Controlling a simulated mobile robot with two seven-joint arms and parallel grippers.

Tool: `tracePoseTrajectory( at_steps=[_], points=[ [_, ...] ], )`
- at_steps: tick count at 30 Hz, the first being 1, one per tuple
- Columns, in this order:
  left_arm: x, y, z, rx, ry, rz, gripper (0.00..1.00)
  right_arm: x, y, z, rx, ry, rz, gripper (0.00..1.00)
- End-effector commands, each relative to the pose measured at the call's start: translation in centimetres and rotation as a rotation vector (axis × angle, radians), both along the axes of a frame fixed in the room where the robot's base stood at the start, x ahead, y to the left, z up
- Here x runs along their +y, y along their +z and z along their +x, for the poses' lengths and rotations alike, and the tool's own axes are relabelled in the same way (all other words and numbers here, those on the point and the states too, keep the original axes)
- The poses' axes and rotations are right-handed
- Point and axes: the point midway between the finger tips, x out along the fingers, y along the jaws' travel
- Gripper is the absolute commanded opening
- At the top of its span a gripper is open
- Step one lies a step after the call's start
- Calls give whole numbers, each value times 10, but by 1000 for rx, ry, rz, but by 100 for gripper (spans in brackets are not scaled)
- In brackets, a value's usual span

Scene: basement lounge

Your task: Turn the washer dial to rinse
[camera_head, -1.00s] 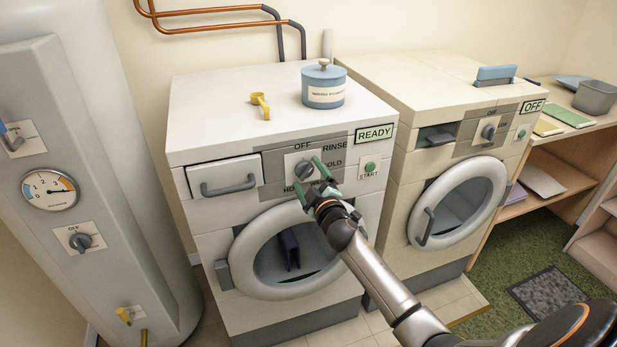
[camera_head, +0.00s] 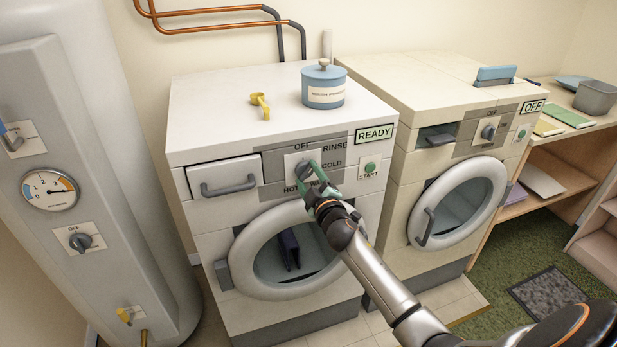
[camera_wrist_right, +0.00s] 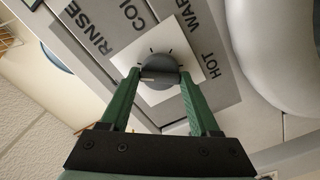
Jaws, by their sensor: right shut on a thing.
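The washer (camera_head: 215,135) stands left of centre in the head view, with a READY sign at its upper right. Its dial (camera_wrist_right: 160,72) is a round dark grey knob on a white plate, with OFF, RINSE, COLD, WARM and HOT around it. My right gripper (camera_head: 312,172) is at the dial from the front, its green fingers shut on the knob's two sides. In the wrist view the fingers (camera_wrist_right: 159,84) flank the knob. In the head view the fingers partly cover the dial, so its pointer is hard to read. My left gripper is not in view.
A green START button (camera_head: 370,166) sits right of the dial. A closed drawer (camera_head: 224,178) is left of it, the round door (camera_head: 240,255) below. The dryer (camera_head: 400,80), marked OFF, is at right.

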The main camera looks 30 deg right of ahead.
Motion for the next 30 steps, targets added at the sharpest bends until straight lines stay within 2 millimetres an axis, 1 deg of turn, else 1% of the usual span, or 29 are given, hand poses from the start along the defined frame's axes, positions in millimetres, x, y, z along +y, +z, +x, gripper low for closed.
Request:
tracePoseTrajectory(
  at_steps=[4, 9, 11, 20, 21, 28, 30],
  points=[
    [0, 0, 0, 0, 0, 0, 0, 0, -1, 0, -7, -1, 33, 7],
    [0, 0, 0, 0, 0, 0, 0, 0, 0, 0, -40, -2, 172, 7],
    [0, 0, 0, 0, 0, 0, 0, 0, 0, 0, -47, 0, 203, 7],
    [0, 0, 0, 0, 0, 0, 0, 0, -1, 0, -50, 0, 214, 7],
    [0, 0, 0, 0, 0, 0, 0, 0, -1, 0, -50, 0, 214, 67],
    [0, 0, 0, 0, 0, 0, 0, 0, 0, 0, -50, 0, 212, 93],
    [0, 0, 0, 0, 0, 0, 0, 0, 0, 0, -50, 0, 212, 93]
  ],
)
